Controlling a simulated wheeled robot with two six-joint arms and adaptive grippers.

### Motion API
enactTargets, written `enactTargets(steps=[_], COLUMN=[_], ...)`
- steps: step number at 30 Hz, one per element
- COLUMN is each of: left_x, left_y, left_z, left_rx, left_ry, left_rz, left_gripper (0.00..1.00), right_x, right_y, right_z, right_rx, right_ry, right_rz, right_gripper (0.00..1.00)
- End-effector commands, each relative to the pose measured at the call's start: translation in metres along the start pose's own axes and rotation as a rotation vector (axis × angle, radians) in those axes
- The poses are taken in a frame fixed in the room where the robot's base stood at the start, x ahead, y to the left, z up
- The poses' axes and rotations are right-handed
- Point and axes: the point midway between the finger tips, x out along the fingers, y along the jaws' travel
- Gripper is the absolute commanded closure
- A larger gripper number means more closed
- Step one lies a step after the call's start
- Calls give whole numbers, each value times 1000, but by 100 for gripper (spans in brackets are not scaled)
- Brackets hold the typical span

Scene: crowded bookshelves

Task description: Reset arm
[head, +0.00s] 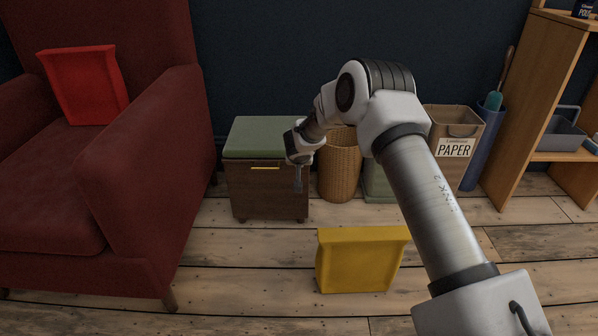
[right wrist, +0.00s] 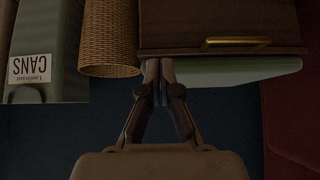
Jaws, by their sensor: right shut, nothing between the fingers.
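My right arm reaches in from the lower right of the head view and bends down at its wrist. My right gripper (head: 298,184) hangs in front of the small brown cabinet (head: 265,193) with a green top. In the right wrist view the gripper (right wrist: 159,68) is shut and empty, its fingers together. The cabinet's dark front with a brass handle (right wrist: 238,42) shows upside down beyond the fingers; I cannot tell whether they touch it. My left gripper is not in view.
A red armchair (head: 150,180) holding a red bin (head: 85,85) stands left. A yellow bin (head: 358,262) is on the floor below my arm. A wicker basket (head: 340,168), a PAPER bin (head: 456,130) and wooden shelves (head: 530,110) stand right. Floor between armchair and yellow bin is clear.

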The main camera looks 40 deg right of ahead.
Motion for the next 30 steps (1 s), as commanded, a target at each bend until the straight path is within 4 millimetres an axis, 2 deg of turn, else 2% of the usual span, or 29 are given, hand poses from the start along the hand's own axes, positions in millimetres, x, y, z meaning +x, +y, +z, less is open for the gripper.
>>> enactTargets(steps=[1, 3, 11, 14, 16, 17, 20, 21, 23, 24, 26, 27, 29, 30], left_x=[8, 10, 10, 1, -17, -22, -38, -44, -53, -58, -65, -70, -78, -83], left_y=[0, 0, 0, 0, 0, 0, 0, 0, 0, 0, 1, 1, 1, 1], left_z=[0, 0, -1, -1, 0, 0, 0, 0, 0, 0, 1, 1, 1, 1], left_rx=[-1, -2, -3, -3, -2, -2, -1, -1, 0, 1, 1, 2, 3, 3], left_ry=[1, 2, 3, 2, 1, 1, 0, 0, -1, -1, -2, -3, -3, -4], left_rz=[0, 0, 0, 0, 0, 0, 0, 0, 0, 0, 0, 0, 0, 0], left_gripper=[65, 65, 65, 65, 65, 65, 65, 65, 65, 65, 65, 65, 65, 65], right_x=[0, -4, -9, -9, -12, -12, -20, -27, -44, -58, -83, -102, -136, -161], right_y=[0, 0, 0, 1, -5, -7, -6, -4, -1, 2, 7, 11, 18, 22], right_z=[10, 16, 19, 23, 38, 54, 128, 163, 217, 251, 301, 332, 376, 403], right_rx=[-3, -2, 1, -9, -53, -78, -95, -85, -82, -84, -91, -95, -101, -102], right_ry=[-1, -1, 2, -11, -44, -71, -218, -295, -419, -502, -624, -703, -817, -888], right_rz=[1, 1, 0, 7, 20, 27, 61, 71, 79, 81, 78, 71, 55, 39], right_gripper=[100, 100, 100, 100, 100, 100, 100, 100, 100, 100, 100, 100, 100, 100])
